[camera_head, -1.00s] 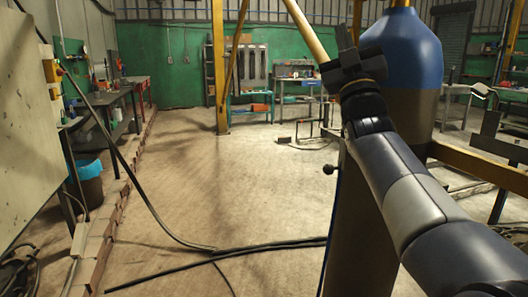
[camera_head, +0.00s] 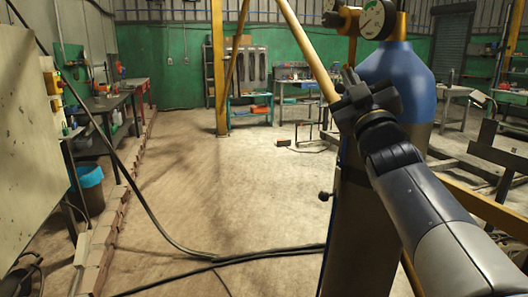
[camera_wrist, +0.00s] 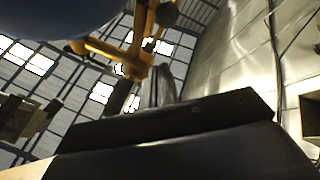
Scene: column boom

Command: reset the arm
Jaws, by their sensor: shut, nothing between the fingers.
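My gripper (camera_head: 347,78) is at the end of my arm on the right side of the head view. Its fingers are shut with nothing between them. It is raised and points up and away, in front of the blue-topped gas cylinder (camera_head: 408,75) in the picture. Whether it touches the cylinder I cannot tell. In the wrist view, the dark gripper body fills the lower part, with the ceiling and a yellow frame (camera_wrist: 130,55) beyond it.
A gauge (camera_head: 377,18) sits atop the cylinder. A yellow post (camera_head: 219,70) stands further back. Black cables (camera_head: 270,254) cross the floor. A workbench (camera_head: 105,105) and blue-lined bin (camera_head: 89,185) stand at left. The middle floor is open.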

